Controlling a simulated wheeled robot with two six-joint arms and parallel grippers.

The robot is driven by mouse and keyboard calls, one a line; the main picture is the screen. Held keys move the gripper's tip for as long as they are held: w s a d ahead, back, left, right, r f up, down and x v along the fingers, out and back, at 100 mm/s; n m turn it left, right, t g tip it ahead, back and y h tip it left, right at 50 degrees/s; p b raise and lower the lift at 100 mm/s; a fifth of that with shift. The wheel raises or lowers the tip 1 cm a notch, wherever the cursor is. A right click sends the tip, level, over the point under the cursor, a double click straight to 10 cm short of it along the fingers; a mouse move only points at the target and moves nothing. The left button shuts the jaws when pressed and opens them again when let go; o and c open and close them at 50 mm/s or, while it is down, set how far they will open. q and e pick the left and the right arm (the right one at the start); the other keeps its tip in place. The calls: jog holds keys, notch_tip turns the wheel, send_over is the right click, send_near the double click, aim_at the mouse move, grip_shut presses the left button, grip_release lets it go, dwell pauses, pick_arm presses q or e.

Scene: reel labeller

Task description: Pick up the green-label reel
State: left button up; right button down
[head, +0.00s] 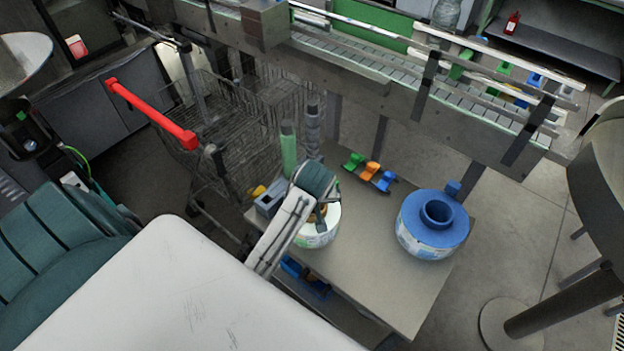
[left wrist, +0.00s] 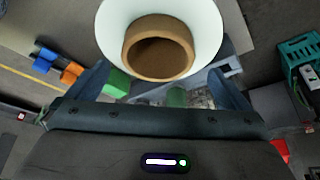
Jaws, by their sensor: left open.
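The white reel (head: 316,238) with a pale green label stands on the grey table (head: 385,290) in the head view. Its white face (left wrist: 207,35) and brown cardboard core (left wrist: 160,48) fill the top middle of the left wrist view. My left gripper (head: 319,208) is above this reel and hides part of its top. In the left wrist view the open fingers (left wrist: 165,88) are spread to either side of the reel's near part; I cannot tell whether they touch it. My right gripper is not in view.
A blue reel (head: 418,238) stands on the table's right side. Green, orange and blue clips (head: 371,171) lie near the back edge. A green cylinder (head: 288,150) and a grey one (head: 312,130) stand behind my gripper. A conveyor (head: 400,85) and a wire cart (head: 225,130) lie beyond.

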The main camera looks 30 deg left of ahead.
pick_arm(q)
jog(key=p+x, duration=0.1)
jog(key=x, duration=0.3)
jog(key=shift+w+f+p, duration=0.1)
jog(key=shift+w+p, duration=0.1)
jog(key=shift+p, duration=0.1)
jog(key=shift+d, duration=0.1)
jog(key=c, duration=1.7)
jog(key=shift+c, duration=1.3)
jog(key=shift+r, duration=0.2)
